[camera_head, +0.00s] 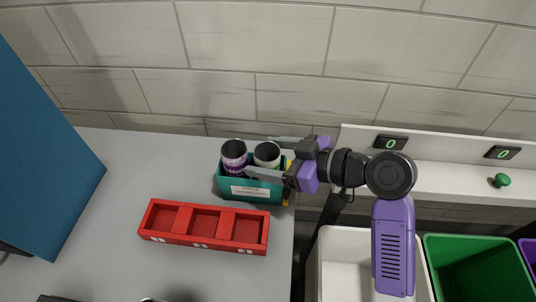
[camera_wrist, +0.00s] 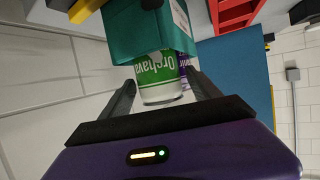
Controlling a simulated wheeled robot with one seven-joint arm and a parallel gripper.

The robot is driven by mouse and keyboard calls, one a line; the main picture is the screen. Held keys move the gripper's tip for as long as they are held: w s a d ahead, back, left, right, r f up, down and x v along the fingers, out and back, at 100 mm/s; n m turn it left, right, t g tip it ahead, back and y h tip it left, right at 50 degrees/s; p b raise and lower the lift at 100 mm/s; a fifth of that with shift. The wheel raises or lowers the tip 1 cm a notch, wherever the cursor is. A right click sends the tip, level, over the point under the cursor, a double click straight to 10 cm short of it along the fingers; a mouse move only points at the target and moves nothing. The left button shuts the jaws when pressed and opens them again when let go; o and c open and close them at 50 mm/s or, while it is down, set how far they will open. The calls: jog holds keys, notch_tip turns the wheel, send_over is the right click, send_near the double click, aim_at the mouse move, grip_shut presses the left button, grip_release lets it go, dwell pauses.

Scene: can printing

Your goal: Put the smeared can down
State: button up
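The teal box (camera_head: 250,190) stands on the grey table and holds two cans with dark tops. The left one is a purple-labelled can (camera_head: 235,157). The right one is a green-and-white can (camera_head: 267,154), and its label shows in the wrist view (camera_wrist: 157,70). My gripper (camera_head: 258,154) is level with the green can's upper part, one finger on either side of it. In the wrist view, the fingers (camera_wrist: 160,78) look spread, with a gap beside the can. The box hides the cans' lower parts. I cannot make out a smear on either can.
A red three-compartment tray (camera_head: 204,250) lies in front of the box, empty. A blue panel (camera_head: 45,140) rises at left. At right are a white bin (camera_head: 345,255), a green bin (camera_head: 480,262) and a white ledge with two counters.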

jog(key=shift+r+p, duration=0.45)
jog(key=shift+r, duration=0.1)
jog(key=b+v, duration=0.1)
jog(key=v, duration=1.1)
jog(key=shift+d, duration=0.1)
